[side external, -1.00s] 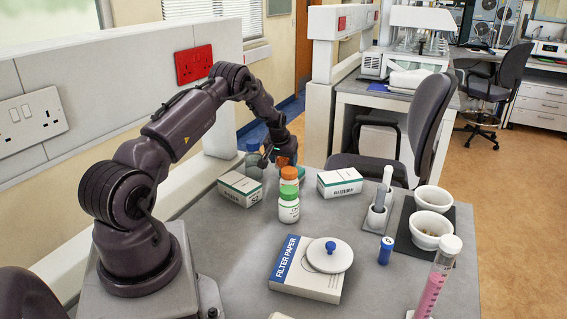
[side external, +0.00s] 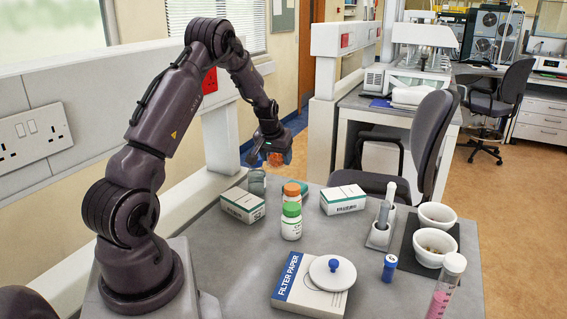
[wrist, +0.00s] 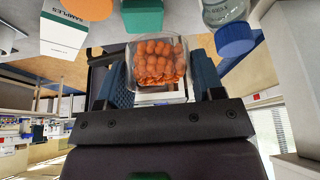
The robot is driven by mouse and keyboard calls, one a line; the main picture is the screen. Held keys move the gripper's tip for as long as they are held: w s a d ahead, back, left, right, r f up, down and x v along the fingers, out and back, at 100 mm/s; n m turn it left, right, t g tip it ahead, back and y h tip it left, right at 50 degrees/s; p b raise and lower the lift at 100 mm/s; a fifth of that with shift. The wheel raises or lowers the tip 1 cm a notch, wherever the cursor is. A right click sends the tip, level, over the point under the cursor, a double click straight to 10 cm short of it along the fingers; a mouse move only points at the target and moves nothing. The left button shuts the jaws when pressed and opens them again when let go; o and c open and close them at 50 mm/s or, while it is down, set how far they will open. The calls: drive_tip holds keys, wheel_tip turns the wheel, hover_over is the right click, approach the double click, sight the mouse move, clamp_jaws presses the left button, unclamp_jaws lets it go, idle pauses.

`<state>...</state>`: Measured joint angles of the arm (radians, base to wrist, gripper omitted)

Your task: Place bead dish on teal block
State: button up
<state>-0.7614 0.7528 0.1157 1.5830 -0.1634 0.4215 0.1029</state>
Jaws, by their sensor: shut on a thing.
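The bead dish (wrist: 158,62) is a small clear square dish filled with orange beads. My gripper (wrist: 163,90) is shut on it, with a dark blue finger on either side in the wrist view. In the side external view my gripper (side external: 270,146) holds the dish (side external: 277,158) in the air, above and beyond the far end of the table. A teal shape (wrist: 146,16) at the top edge of the wrist view looks like the teal block; it is partly cut off.
Bottles with green (side external: 291,222) and orange caps (side external: 291,187) stand between two white boxes (side external: 243,206) (side external: 343,200). A glass jar (side external: 257,181) is near the far edge; its blue lid (wrist: 236,39) shows in the wrist view. A filter paper box (side external: 309,294) lies in front.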

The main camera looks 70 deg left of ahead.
drive_tip(key=s+d+r, duration=0.3)
drive_tip(key=d, duration=0.3)
drive_tip(key=w+a+f, duration=0.4)
drive_tip(key=w, duration=0.1)
drive_tip(key=w+a+f, duration=0.5)
drive_tip(key=shift+f, duration=0.1)
drive_tip(key=shift+w+a+f, duration=0.15)
drive_tip(key=shift+a+f, duration=0.05)
drive_tip(key=shift+f, duration=1.65)
drive_tip(key=shift+f, duration=0.1)
drive_tip(key=o, duration=1)
